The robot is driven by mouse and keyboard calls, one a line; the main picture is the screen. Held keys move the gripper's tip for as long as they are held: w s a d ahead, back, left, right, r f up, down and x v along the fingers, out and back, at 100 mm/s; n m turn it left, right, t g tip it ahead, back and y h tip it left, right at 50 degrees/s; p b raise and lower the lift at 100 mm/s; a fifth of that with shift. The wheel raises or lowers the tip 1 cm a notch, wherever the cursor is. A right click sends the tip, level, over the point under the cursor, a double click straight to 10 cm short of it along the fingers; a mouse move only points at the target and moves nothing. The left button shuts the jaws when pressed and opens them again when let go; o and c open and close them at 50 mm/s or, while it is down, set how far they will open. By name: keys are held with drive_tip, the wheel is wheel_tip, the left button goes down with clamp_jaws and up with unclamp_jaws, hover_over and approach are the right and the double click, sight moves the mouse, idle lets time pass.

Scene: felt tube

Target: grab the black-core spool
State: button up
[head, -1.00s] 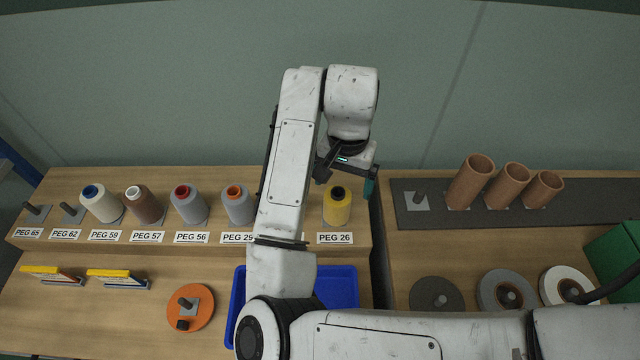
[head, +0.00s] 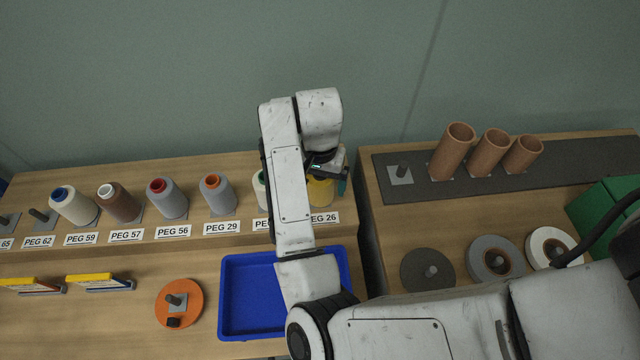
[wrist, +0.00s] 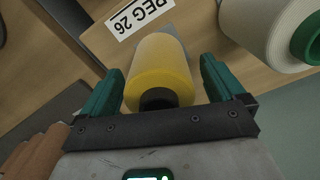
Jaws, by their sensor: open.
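The black-core spool is a cone of yellow thread (wrist: 162,72) with a black core at its top end, on the peg labelled PEG 26. In the wrist view it stands between the two green fingers of my gripper (wrist: 160,88), one finger on each side, with the jaws open. In the head view the yellow spool (head: 320,192) is partly covered by my gripper (head: 328,178), which is over it. Whether the fingers touch the thread I cannot tell.
A white spool with a green core (wrist: 285,30) stands close beside the yellow one. Several other spools line the shelf to the left. An empty blue tray (head: 236,300) lies in front. Brown tubes (head: 453,150) stand on the right bench, across a gap.

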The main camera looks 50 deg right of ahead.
drive_tip(key=shift+f, duration=0.3)
drive_tip(key=shift+c, duration=0.3)
drive_tip(key=c, duration=1.3)
drive_tip(key=shift+o, duration=0.2)
drive_tip(key=shift+r, duration=0.1)
